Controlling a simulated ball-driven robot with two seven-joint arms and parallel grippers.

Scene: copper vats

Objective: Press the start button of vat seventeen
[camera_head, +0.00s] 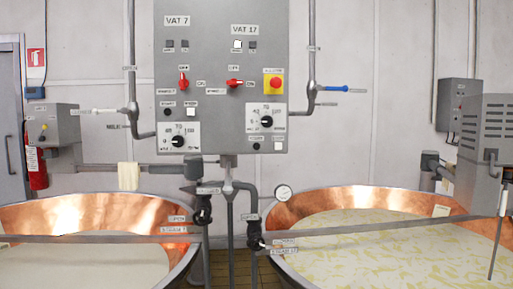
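A grey control panel (221,60) hangs on the wall in the upper middle of the head view. The label VAT 17 (244,30) is on its right half. Below it are a lit white square (237,44) and a dark square (252,44). Lower on that side are a red switch handle (235,83), turned sideways, and a dial (266,122). Under the dial are a dark round button (257,146) and a white square button (278,146); their small labels are not legible, so I cannot tell which is start. Neither gripper is in view.
The VAT 7 label (177,20) marks the left half, with its own red switch (183,80) and dial (178,141). A red emergency button (274,83) sits on yellow at right. Copper vats (90,212) and (350,200) stand below; pipes and valves run between them.

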